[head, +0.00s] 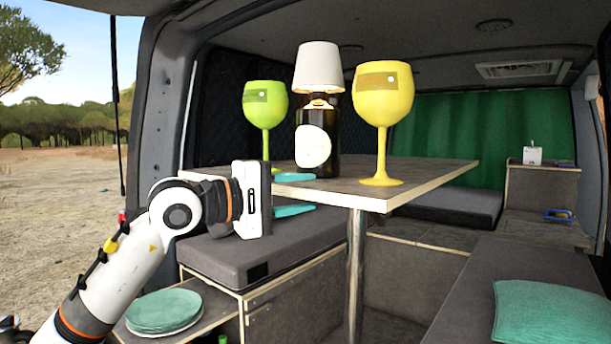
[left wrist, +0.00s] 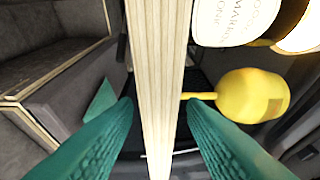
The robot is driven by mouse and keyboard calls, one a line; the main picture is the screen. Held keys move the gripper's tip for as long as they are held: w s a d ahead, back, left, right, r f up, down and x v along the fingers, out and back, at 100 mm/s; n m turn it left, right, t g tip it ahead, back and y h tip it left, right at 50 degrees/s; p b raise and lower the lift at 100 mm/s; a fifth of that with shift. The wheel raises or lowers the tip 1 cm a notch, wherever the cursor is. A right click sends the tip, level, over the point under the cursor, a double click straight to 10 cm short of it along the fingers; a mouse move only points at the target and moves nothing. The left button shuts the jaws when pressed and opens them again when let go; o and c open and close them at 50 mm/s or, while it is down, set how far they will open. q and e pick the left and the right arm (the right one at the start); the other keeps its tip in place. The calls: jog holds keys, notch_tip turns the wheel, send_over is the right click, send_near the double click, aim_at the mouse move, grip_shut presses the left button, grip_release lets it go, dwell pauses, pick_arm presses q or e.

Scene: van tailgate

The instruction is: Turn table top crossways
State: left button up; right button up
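The grey table top (head: 440,172) with a pale edge stands on a single metal leg (head: 356,270) inside the van. My left gripper (head: 296,194) is at its near left edge, one teal finger above the top and one below. In the left wrist view the pale edge (left wrist: 158,70) runs between the two fingers (left wrist: 160,104), which are spread around it with narrow gaps. A green goblet (head: 265,102), a dark bottle (head: 328,165) under a white lampshade (head: 320,68) and a yellow goblet (head: 383,95) stand upright on the top. My right gripper is not visible.
A dark bench cushion (head: 265,250) lies below the table's left part. Teal plates (head: 163,311) are stacked on a low shelf. A grey seat (head: 470,310) with a green pillow (head: 550,310) is at right. A cabinet (head: 540,190) stands at the back right.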

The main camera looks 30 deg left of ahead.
pick_arm(q)
jog(key=shift+w+d, duration=0.3)
jog(key=shift+w, duration=0.3)
grip_shut()
